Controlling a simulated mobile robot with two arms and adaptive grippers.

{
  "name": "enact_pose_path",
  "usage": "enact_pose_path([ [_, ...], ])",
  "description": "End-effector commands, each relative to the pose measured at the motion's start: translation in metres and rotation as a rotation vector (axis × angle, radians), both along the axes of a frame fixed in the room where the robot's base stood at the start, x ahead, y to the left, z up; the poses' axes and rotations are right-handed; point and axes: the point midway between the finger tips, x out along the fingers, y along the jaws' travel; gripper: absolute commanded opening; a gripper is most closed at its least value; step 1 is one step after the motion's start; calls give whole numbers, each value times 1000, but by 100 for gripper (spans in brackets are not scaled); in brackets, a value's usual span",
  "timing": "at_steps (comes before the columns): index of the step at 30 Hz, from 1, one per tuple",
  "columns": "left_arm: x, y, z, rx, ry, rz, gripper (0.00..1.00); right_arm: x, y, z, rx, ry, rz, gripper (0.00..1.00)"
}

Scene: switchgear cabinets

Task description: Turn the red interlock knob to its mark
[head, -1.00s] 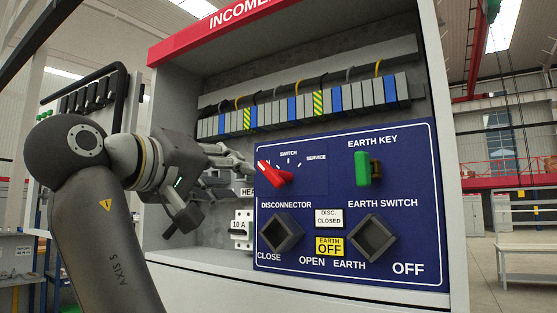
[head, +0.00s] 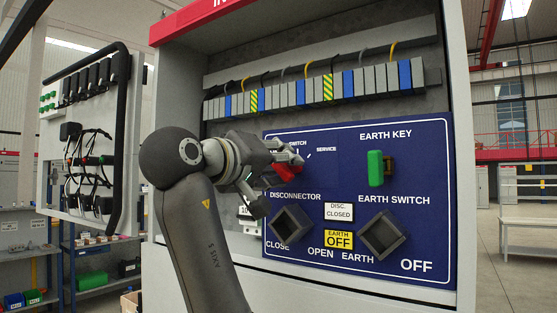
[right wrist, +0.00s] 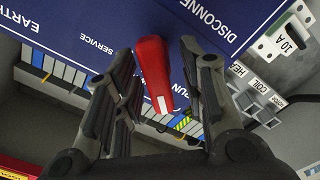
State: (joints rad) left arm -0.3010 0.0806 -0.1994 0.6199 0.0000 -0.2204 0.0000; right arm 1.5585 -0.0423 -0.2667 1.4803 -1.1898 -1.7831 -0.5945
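The red interlock knob (head: 287,171) is on the blue panel (head: 350,285), below the SWITCH and SERVICE lettering, partly hidden by my right gripper (head: 279,158) in the head view. In the right wrist view the red knob (right wrist: 153,70) is a tapered handle with a white stripe at its narrow end. My right gripper (right wrist: 162,88) is open there, one finger on each side of the knob, with gaps showing on both sides. The dial marks are mostly hidden behind the gripper in the head view. My left gripper is not in view.
A green earth key (head: 376,168) sits right of the knob. Below are the square disconnector socket (head: 289,227) and earth switch socket (head: 382,236). A terminal row (head: 310,92) runs above the panel. A 10 A breaker (right wrist: 286,42) lies close by in the wrist view.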

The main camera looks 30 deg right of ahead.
Motion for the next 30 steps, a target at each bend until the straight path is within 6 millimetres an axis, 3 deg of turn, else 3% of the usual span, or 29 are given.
enact_pose_path([
  [5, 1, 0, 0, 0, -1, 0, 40, 0, 0, 0, 0, 0, 0, 38],
  [14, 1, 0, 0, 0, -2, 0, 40, 0, 0, 0, 0, 0, 0, 0],
  [23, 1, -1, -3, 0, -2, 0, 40, 0, 0, -1, 12, -26, 1, 0],
  [30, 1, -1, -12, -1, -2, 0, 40, -1, 0, -2, 61, -143, 2, 0],
])
